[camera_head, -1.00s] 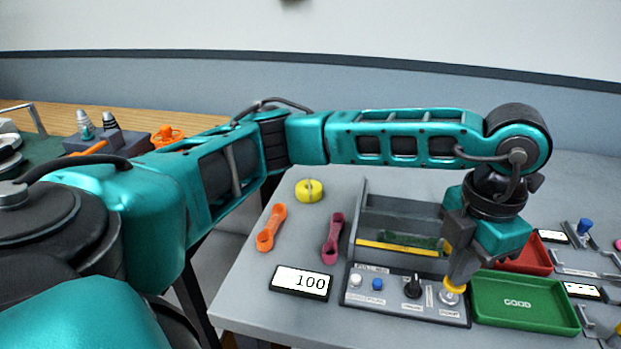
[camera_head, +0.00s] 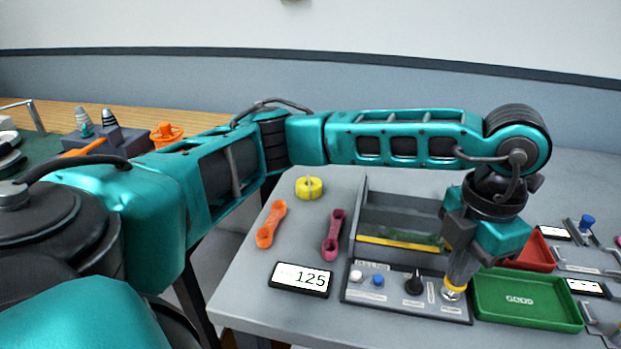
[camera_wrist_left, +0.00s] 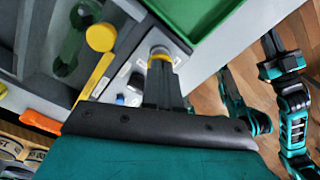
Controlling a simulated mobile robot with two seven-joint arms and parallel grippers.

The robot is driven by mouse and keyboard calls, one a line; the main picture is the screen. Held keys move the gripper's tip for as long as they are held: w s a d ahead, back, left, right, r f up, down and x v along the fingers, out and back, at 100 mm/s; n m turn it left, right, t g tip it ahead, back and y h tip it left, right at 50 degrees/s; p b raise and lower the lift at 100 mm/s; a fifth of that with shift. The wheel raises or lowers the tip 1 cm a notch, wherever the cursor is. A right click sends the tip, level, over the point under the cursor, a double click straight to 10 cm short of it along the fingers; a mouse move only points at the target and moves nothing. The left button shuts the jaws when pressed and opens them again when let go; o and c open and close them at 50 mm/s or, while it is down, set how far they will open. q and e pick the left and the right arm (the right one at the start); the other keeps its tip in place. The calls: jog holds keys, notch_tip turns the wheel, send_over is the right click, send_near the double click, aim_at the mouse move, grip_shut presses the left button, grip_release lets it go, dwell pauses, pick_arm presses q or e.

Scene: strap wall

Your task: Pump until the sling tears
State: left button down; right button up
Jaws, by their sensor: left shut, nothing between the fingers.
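My left gripper (camera_head: 456,280) is shut with nothing between its fingers. Its tips point down onto the yellow-collared pump plunger (camera_head: 452,293) at the right end of the control panel (camera_head: 385,301); they appear to touch it. The wrist view also shows the fingertips (camera_wrist_left: 160,68) at the plunger. The green sling (camera_head: 420,239) lies in the grey test bay (camera_head: 400,208) behind a yellow bar, partly hidden by my gripper. It also shows in the wrist view (camera_wrist_left: 70,48) and looks whole, though blurred. The display (camera_head: 300,280) reads 125.
A green tray (camera_head: 525,300) and a red tray (camera_head: 537,252) stand right of the panel. Orange (camera_head: 270,224) and maroon (camera_head: 333,235) slings and a yellow roll (camera_head: 309,188) lie to the left. The panel holds a black knob (camera_head: 413,283) and small buttons.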

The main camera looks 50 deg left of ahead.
pick_arm(q)
jog(key=shift+f+b, duration=0.35)
jog(key=shift+f, duration=0.25)
jog(key=shift+r+p, duration=0.7)
jog(key=shift+r, duration=0.4)
notch_tip(320, 180, up, 6)
jog(key=p, duration=0.3)
jog(key=shift+p, duration=0.35)
